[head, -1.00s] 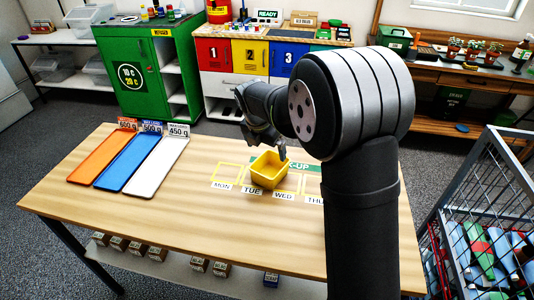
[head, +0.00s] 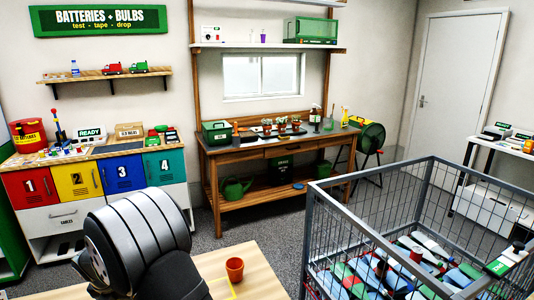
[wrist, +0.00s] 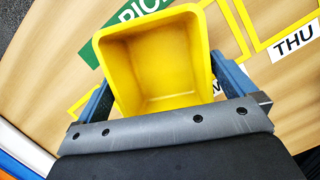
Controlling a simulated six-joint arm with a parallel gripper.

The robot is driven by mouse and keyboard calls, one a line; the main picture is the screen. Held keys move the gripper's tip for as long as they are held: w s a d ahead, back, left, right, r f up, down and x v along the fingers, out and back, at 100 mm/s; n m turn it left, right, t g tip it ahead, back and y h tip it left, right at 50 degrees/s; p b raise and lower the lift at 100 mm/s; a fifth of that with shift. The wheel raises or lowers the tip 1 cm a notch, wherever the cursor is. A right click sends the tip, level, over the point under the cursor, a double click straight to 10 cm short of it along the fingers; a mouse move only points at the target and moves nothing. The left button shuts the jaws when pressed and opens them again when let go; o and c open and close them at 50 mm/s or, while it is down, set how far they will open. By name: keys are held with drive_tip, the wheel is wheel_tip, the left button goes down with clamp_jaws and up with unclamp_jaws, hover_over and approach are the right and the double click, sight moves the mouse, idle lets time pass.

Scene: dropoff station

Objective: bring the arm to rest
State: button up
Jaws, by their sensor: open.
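My gripper (wrist: 158,78) shows in the wrist view with its jaws open. One blue-grey finger is on each side of an empty yellow bin (wrist: 165,65), which has its open top toward the camera. I cannot tell whether the fingers touch the bin's walls. In the wrist view the wooden table (wrist: 280,85) with yellow outlines and a THU label lies around the bin. In the head view my arm (head: 140,240) fills the lower left, and the gripper and bin are not visible there.
A terracotta pot (head: 235,268) stands on the table near my arm in the head view. A wire cage (head: 310,240) of bottles and cans stands at the right. A potting bench (head: 270,150) and numbered cabinets (head: 75,180) line the back wall. Grey floor lies between.

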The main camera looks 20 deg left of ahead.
drive_tip(key=shift+x, duration=1.05)
drive_tip(key=shift+r, duration=1.95)
